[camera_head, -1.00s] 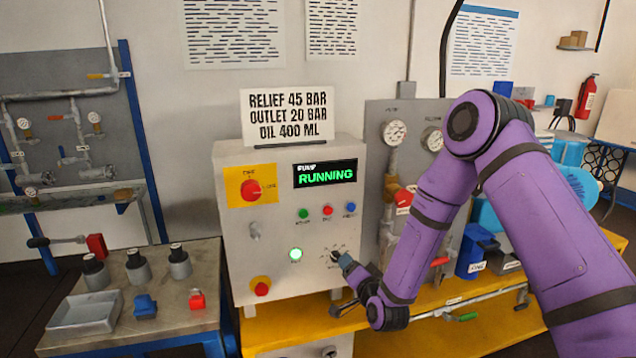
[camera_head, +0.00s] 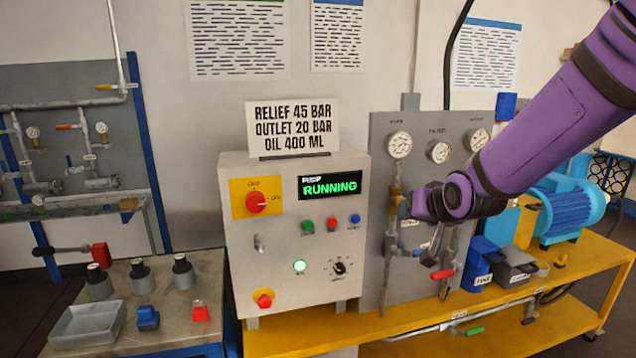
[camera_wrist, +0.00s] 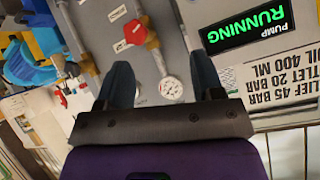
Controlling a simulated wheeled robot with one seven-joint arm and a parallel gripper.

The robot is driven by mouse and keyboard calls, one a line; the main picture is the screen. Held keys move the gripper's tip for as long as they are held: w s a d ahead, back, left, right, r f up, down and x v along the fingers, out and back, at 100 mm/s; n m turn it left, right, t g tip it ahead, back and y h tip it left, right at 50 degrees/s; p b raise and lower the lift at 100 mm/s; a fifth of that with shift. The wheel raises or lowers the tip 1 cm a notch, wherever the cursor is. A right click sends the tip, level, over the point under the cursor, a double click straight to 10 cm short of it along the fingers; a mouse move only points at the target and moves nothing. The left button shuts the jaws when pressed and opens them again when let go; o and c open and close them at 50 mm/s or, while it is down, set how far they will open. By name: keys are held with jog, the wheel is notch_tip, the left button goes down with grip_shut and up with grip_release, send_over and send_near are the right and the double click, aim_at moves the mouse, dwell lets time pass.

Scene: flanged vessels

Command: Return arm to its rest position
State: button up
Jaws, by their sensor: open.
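My purple arm (camera_head: 555,115) reaches in from the upper right in the head view. My gripper (camera_head: 408,207) is in front of the gauge panel (camera_head: 380,275), just right of the control box (camera_head: 240,285). In the wrist view my gripper (camera_wrist: 162,75) has its two dark fingers apart with nothing between them. The box's display (camera_head: 329,186) reads "PUMP RUNNING" in green, and it also shows in the wrist view (camera_wrist: 248,26). The black selector knob (camera_head: 339,268) is uncovered, beside a lit green button (camera_head: 299,266).
Gauges (camera_head: 398,145) and pipes with a red valve handle (camera_head: 442,274) are close behind my gripper. A blue motor (camera_head: 572,208) and bins (camera_head: 482,262) stand on the yellow bench (camera_head: 590,262) at right. A side table (camera_head: 205,270) holds several small parts at left.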

jog(key=s+d+r+g, duration=0.1)
jog(key=s+d+r, duration=0.2)
jog(key=s, duration=0.7)
jog(key=s+d+r+g+h, duration=0.1)
jog(key=s+d+r+g, duration=0.1)
jog(key=s, duration=0.8)
jog(key=s+d+r+n+g+h, duration=0.1)
jog(key=s+d+r, duration=0.3)
jog(key=s, duration=0.6)
jog(key=shift+s+d+r+g, duration=0.15)
jog(key=shift+r+g, duration=0.2)
jog(key=shift+g, duration=0.35)
